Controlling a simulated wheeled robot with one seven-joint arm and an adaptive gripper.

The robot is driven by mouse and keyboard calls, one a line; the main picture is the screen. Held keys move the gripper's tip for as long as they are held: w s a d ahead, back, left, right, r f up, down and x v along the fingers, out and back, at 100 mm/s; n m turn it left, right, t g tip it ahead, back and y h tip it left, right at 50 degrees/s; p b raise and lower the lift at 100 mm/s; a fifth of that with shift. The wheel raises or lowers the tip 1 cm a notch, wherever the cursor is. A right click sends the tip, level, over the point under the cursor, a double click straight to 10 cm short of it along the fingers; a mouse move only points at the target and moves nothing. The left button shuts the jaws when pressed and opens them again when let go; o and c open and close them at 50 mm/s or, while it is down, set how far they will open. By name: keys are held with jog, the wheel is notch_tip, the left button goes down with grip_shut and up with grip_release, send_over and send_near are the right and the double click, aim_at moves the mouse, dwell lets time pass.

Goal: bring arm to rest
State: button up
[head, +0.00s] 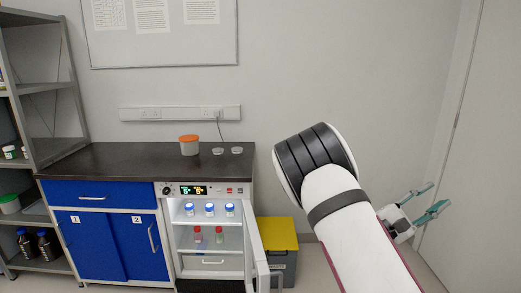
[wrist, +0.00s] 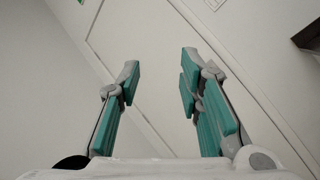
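My gripper (head: 423,201) shows at the right of the head view, beyond the bent white arm. Its two teal-padded fingers point up and to the right, away from the counter. In the wrist view the fingers of my gripper (wrist: 158,85) stand wide apart with nothing between them. The gripper is open and empty, facing a pale wall and a door. No object touches it.
A dark counter (head: 110,162) holds an orange-lidded tub (head: 189,146). Below it is a lit cabinet (head: 216,265) with its door (head: 258,250) swung open and bottles inside. A yellow-lidded bin (head: 278,233) stands beside it. Shelves (head: 40,87) are at left.

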jog(key=s+a+r+m+g+y+p, duration=0.1)
jog(key=s+m+g+y, duration=0.45)
jog(key=s, duration=0.55)
jog(key=s+r+m+g+y+p, duration=0.15)
jog(key=s+m+g+y, duration=0.25)
jog(key=s+y, duration=0.5)
jog(key=s+a+r+t+y+p, duration=0.1)
jog(key=s+a+r+t+y, duration=0.1)
jog(key=a, duration=0.5)
jog(key=s+a+r+m+t+y, duration=0.1)
jog(key=s+a+r+t+y, duration=0.1)
jog(key=s+a+t+y, duration=0.2)
jog(key=s+a+r+t+y+p, duration=0.1)
jog(key=s+a+r+t+y, duration=0.1)
jog(key=s+a, duration=0.5)
jog(key=a+t+y, duration=0.1)
jog(key=a, duration=0.2)
jog(key=shift+s+p, duration=0.2)
jog(key=shift+p, duration=0.15)
